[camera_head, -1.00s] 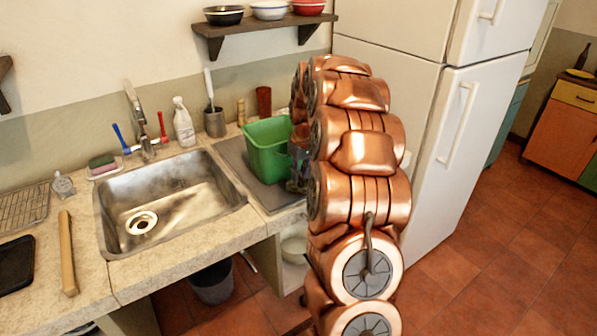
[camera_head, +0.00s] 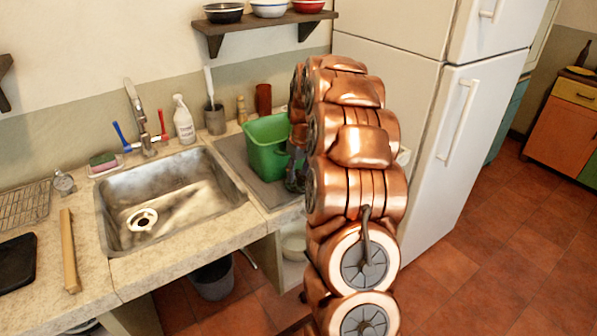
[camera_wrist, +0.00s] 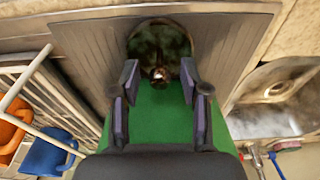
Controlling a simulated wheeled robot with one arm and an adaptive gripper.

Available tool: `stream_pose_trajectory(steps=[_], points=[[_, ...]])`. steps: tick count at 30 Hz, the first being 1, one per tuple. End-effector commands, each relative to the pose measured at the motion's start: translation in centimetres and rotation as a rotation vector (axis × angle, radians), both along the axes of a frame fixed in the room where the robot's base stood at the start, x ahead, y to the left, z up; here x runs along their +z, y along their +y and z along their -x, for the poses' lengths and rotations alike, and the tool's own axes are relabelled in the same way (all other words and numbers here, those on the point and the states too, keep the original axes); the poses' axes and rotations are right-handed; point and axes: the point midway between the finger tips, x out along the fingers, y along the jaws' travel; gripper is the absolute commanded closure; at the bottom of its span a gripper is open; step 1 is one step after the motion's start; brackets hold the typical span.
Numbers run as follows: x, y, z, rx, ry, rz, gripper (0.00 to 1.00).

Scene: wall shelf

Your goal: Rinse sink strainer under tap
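The steel sink (camera_head: 195,205) is set in the stone counter; a pale ring with a dark centre, its drain opening (camera_head: 142,220), shows at the bottom. I cannot tell whether a strainer sits there. The tap (camera_head: 137,115) stands behind it, with blue and red handles. My gripper (camera_wrist: 159,72) is beside the green tub (camera_head: 267,150), mostly hidden by my arm in the head view. In the wrist view its two fingers are apart, over the tub (camera_wrist: 160,120). A dark round thing (camera_wrist: 160,42) with a small shiny knob lies just beyond the fingertips; I cannot tell if it is the strainer.
The grey draining board (camera_head: 235,155) lies right of the sink, under the tub. A spray bottle (camera_head: 183,120), a grey utensil cup (camera_head: 215,118) and a brown cup (camera_head: 263,99) stand along the wall. The fridge (camera_head: 430,150) is close on the right.

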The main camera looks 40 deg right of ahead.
Motion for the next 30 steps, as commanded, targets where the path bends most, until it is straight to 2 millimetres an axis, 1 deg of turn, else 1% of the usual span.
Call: stream_pose_trajectory(steps=[7, 11, 14, 17, 21, 24, 27, 30], points=[[0.1, 0.0, 0.0, 0.0, 0.0, 0.0, 0.54], [0.7, 0.0, 0.0, 0.0, -0.003, 0.001, 0.54], [2.0, 0.0, 0.2, 0.0, -0.004, 0.002, 0.54], [3.7, 0.0, 0.5, 0.0, -0.005, 0.003, 0.54], [6.7, 0.0, 0.9, -0.001, -0.009, 0.006, 0.54], [8.3, 0.1, 1.2, 0.001, -0.005, 0.004, 0.54], [9.9, 0.1, 1.4, 0.001, -0.003, 0.002, 0.54], [10.9, 0.1, 1.6, 0.001, -0.004, 0.003, 0.54]])
